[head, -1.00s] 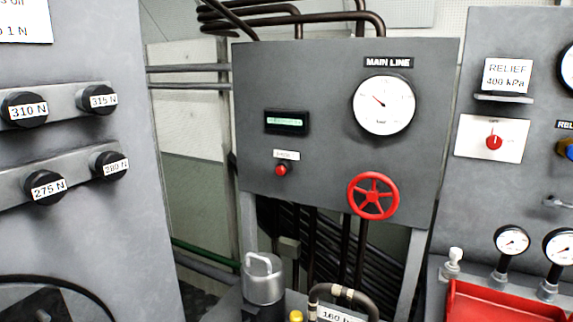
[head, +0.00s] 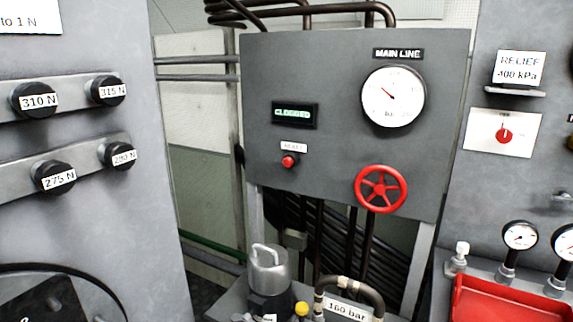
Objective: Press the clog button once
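A small red push button (head: 289,161) sits on the grey main line panel (head: 330,60), under a small white label (head: 293,147) whose word is too blurred to read surely. Above it, a black-framed display (head: 295,114) shows green text that looks like "CLOGGED". No button in view is clearly marked "clog". Neither of my grippers is in view.
A round gauge (head: 393,96) and a red handwheel (head: 381,189) are right of the button. A metal canister (head: 269,268) and a curved hose (head: 350,286) stand below. Black knobs (head: 38,100) line the left panel. A red tray (head: 505,300) lies lower right.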

